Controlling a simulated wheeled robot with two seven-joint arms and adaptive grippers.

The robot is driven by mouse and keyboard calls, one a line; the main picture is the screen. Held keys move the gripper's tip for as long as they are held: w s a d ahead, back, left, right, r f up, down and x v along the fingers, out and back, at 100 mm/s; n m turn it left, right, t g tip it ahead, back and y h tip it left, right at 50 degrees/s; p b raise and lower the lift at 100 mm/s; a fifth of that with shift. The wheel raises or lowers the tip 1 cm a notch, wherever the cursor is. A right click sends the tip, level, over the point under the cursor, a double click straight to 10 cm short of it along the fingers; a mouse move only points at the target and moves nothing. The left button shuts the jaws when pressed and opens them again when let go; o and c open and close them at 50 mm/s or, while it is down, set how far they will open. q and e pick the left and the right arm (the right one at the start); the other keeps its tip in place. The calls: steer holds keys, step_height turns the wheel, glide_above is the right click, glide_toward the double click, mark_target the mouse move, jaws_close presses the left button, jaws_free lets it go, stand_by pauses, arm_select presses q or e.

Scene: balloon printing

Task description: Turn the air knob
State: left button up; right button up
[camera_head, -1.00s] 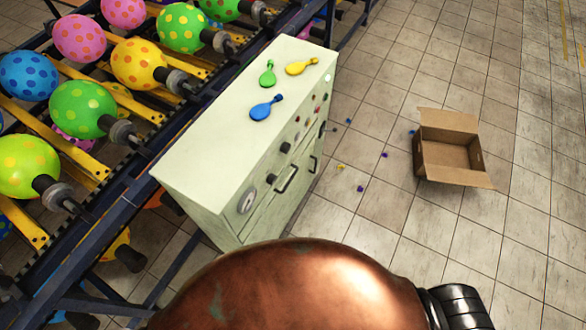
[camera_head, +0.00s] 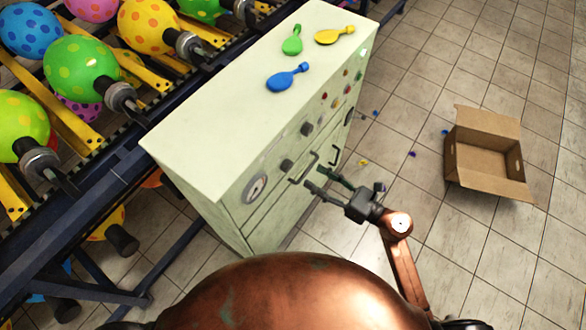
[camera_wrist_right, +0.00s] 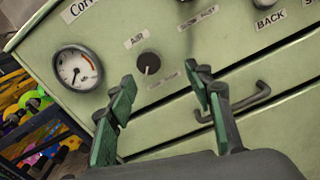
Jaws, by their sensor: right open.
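The air knob (camera_wrist_right: 148,63) is a dark round knob on the pale green cabinet's front, under an "AIR" label in the right wrist view. In the head view, the air knob (camera_head: 287,164) is a small dark knob right of the gauge. My right gripper (camera_head: 317,180) is open and empty in front of the cabinet (camera_head: 215,150). In the wrist view, the green-padded fingers of my right gripper (camera_wrist_right: 160,78) are spread below and either side of the knob, apart from it. My left gripper is not in view.
A round gauge (camera_wrist_right: 77,69) is left of the knob. Drawer handles (camera_wrist_right: 240,101) stick out below and right. An open cardboard box (camera_head: 487,160) stands on the floor at right.

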mark_target(290, 167)
steer(key=shift+n+g, duration=0.4)
steer(key=shift+n, duration=0.5)
steer(key=x, duration=0.2)
steer(key=s+x, duration=0.1)
steer(key=x, duration=0.1)
steer(key=r+x, duration=0.1)
steer(key=x, duration=0.2)
steer(key=shift+s+a, duration=0.1)
steer(key=shift+a, duration=0.4)
steer(key=shift+w+a+f, duration=0.1)
steer(key=shift+w+a, duration=0.15)
steer(key=shift+a, duration=0.15)
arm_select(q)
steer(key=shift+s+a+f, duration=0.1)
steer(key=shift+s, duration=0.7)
arm_select(e)
steer(key=c, duration=1.2)
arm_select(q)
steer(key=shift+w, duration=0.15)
arm_select(e)
steer(key=shift+o, duration=0.2)
steer(key=shift+m, duration=0.3)
